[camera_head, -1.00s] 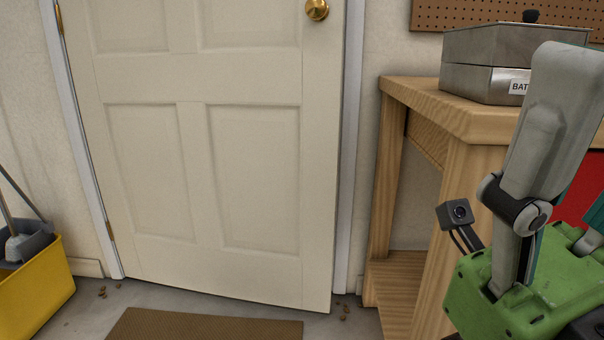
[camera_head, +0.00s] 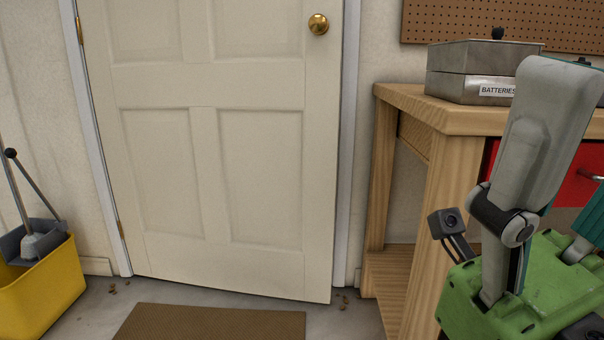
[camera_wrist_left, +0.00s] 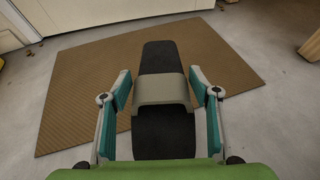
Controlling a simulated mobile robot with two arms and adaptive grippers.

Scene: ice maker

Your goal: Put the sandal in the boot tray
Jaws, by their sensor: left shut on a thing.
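The sandal (camera_wrist_left: 162,90), with a black sole and a wide grey strap, shows in the left wrist view. My left gripper (camera_wrist_left: 160,92) is shut on it, with a teal-padded finger on each side of the strap. It is held over the brown doormat. The left gripper and the sandal are outside the head view. My right gripper (camera_head: 575,130) is at the right edge of the head view; a gap shows between its fingers and it holds nothing that I see. No boot tray is in view.
A yellow mop bucket (camera_head: 45,285) is at left. A wooden workbench (camera_head: 450,115) with a metal batteries box (camera_head: 465,70) is at right.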

